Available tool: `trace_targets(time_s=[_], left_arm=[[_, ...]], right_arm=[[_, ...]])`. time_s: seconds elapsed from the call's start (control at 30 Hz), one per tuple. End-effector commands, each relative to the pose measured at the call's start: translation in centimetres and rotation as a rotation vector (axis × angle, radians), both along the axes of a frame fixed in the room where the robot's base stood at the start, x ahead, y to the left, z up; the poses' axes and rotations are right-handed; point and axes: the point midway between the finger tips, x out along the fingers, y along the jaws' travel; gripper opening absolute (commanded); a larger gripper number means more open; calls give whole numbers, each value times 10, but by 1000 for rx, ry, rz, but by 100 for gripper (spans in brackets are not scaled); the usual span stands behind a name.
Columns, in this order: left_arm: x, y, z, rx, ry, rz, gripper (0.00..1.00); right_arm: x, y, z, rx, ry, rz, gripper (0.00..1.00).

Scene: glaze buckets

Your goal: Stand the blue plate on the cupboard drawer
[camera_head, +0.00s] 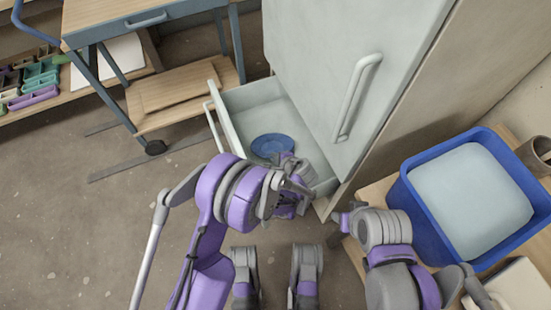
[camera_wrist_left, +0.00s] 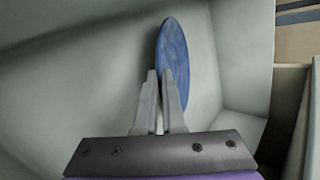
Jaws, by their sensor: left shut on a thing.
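The blue plate (camera_head: 272,145) is inside the open, pale grey cupboard drawer (camera_head: 255,94). In the left wrist view, the plate (camera_wrist_left: 173,50) shows as a narrow upright ellipse with the drawer's pale walls (camera_wrist_left: 80,90) around it. My left gripper (camera_head: 288,160) is over the drawer's near part. Its fingertips (camera_wrist_left: 160,78) are shut on the plate's near edge. I cannot tell whether the plate touches the drawer floor. My right gripper (camera_head: 342,220) is near the cupboard's lower corner, apart from the plate, and its fingers are too unclear to read.
The tall grey cupboard (camera_head: 330,50) stands behind the drawer, with a white handle (camera_head: 356,95). A blue bucket (camera_head: 408,200) with pale contents stands at right. A wheeled workbench (camera_head: 110,15) stands at left, near the drawer front. The floor (camera_head: 80,220) at lower left is clear.

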Motion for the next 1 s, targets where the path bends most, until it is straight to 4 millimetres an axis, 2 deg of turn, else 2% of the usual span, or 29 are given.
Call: trace_targets(time_s=[0.1,0.43,0.47,0.6,0.87,1.0], left_arm=[[0,0,-11,0,-1,0,0],[0,0,-13,0,-1,0,0],[0,0,-13,0,0,0,12],[0,0,-13,0,0,0,36],[0,0,-12,0,0,0,36],[-5,-4,-3,0,0,-3,36]], right_arm=[[0,0,-2,0,-1,0,50],[0,0,-2,0,-1,0,50],[0,0,-2,0,-1,0,50],[0,0,-2,0,-1,0,50],[0,0,-2,0,-1,0,50],[0,0,0,0,0,0,50]])
